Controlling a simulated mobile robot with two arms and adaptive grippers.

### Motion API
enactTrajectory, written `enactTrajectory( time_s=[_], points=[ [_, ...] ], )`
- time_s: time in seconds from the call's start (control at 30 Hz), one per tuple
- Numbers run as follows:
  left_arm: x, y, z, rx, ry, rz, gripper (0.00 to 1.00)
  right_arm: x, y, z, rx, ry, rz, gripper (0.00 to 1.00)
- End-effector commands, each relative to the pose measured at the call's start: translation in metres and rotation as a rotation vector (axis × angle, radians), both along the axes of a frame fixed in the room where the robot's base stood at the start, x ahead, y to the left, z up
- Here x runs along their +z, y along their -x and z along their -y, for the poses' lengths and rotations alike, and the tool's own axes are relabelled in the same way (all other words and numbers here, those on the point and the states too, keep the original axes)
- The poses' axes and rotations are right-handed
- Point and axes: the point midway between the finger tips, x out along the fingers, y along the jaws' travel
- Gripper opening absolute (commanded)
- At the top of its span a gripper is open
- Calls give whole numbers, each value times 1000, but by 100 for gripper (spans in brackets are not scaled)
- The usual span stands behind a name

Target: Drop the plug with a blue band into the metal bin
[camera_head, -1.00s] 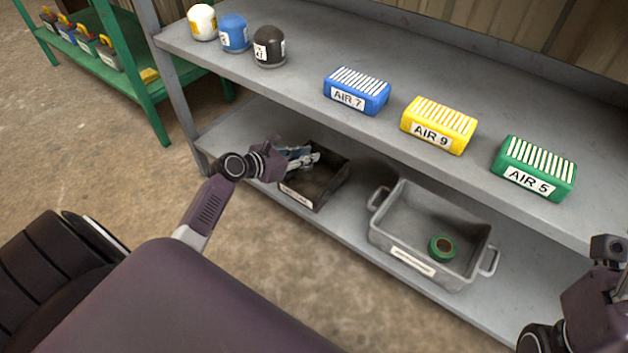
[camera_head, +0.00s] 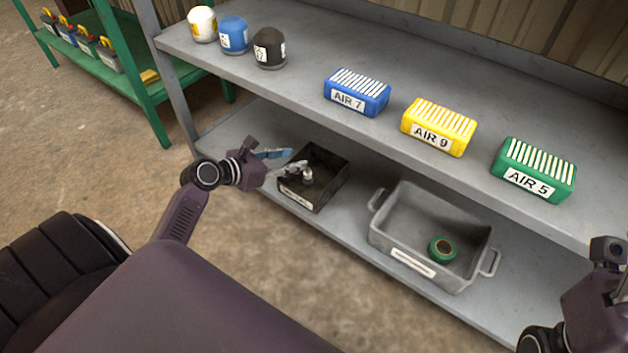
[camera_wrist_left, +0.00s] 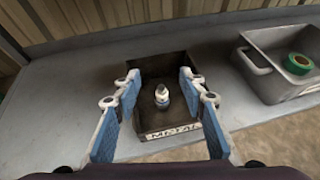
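The metal bin (camera_head: 296,193) is a dark open box labelled METAL on the lower grey shelf. It also shows in the left wrist view (camera_wrist_left: 150,122). The plug (camera_wrist_left: 161,95), pale grey with a bluish band low on it, shows within the bin's outline, between but apart from my fingers. Whether it rests on the floor of the bin is hard to tell. My left gripper (camera_head: 281,161) is open, with blue finger pads spread, at the bin's left side and above it. My right gripper is only partly in view at the right edge, its fingers unclear.
A grey handled tray (camera_head: 407,250) with a green roll (camera_head: 442,248) stands right of the bin. The upper shelf holds blue (camera_head: 357,92), yellow (camera_head: 438,127) and green (camera_head: 534,168) AIR blocks and three domed canisters. A green rack (camera_head: 120,70) stands at left.

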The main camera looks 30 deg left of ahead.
Motion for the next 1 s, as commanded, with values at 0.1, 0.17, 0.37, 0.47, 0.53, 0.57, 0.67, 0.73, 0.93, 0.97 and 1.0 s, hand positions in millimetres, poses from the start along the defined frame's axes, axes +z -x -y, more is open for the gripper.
enactTrajectory(
  time_s=[0.1,0.17,0.37,0.47,0.53,0.57,0.67,0.73,0.93,0.97,1.0],
  points=[
    [10,22,-6,0,-1,-1,38,0,0,0,0,0,0,67],
    [14,31,-8,0,-1,-2,38,0,0,0,0,0,0,67],
    [23,46,-13,0,1,0,38,0,0,0,0,0,0,67],
    [24,48,-13,0,2,1,38,0,0,0,0,0,0,67],
    [25,48,-13,0,2,1,38,0,0,0,0,0,0,67],
    [25,48,-13,0,2,1,38,0,0,0,0,0,0,67],
    [25,48,-13,0,2,1,38,0,0,0,0,0,0,67],
    [25,48,-13,0,2,1,38,0,0,0,0,0,0,67],
    [24,48,-14,0,1,1,38,0,0,0,0,0,0,67],
    [24,48,-14,0,1,0,38,0,0,0,0,0,0,67],
    [24,48,-14,0,1,0,38,0,0,0,0,0,0,67]
  ],
)
